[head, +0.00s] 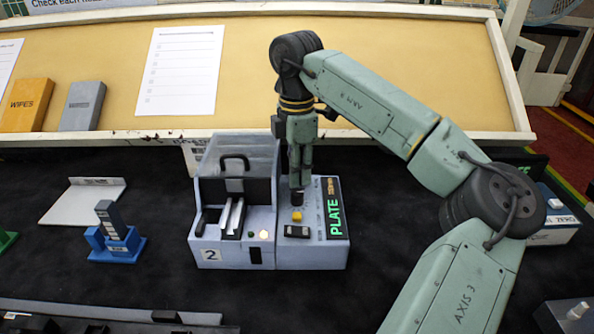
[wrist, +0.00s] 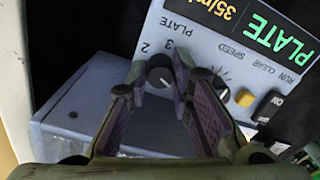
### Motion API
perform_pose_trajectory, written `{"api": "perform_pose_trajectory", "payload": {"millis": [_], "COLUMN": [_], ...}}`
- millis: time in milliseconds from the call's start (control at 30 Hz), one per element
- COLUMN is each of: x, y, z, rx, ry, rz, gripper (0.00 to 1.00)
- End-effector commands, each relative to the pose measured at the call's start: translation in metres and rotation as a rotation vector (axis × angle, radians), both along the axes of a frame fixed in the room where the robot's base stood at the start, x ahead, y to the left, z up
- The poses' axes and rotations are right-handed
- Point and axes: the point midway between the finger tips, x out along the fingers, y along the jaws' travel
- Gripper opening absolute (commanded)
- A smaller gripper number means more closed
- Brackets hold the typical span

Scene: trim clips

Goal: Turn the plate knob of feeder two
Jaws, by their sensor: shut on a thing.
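Feeder two (head: 228,250) is a grey unit marked "2" in the head view, with a control panel joined at its right. The panel also shows in the wrist view (wrist: 206,40), with the words PLATE and SPEED and the numbers 2 and 3. The plate knob (wrist: 160,74) is small, round and black with a light pointer mark. My gripper (wrist: 160,67) points down at the panel, its two fingertips shut on the plate knob from either side. In the head view my gripper (head: 297,188) covers that knob.
A yellow button (wrist: 245,97) and a black switch (wrist: 268,106) sit close by on the panel. The speed knob (wrist: 222,76) is partly hidden behind a finger. A blue holder (head: 117,246) stands left of the feeder, with dark mat between.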

Motion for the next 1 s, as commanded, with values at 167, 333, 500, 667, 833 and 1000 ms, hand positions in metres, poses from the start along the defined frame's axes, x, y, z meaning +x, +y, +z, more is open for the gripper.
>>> {"api": "perform_pose_trajectory", "payload": {"millis": [167, 333, 500, 667, 833, 1000], "x": [-0.0004, -0.0007, -0.0008, -0.0009, -0.0013, -0.0013], "y": [-0.0002, -0.0003, -0.0003, -0.0005, -0.0005, -0.0006], "z": [-0.0020, -0.0016, -0.0013, -0.0009, -0.0004, -0.0004], "rx": [-0.003, -0.003, -0.001, -0.001, 0.000, 0.000], "ry": [-0.001, 0.000, 0.001, 0.001, 0.002, 0.002], "rz": [0.136, 0.296, 0.456, 0.608, 0.771, 0.933], "gripper": [0.00, 0.00, 0.00, 0.00, 0.00, 0.00]}}
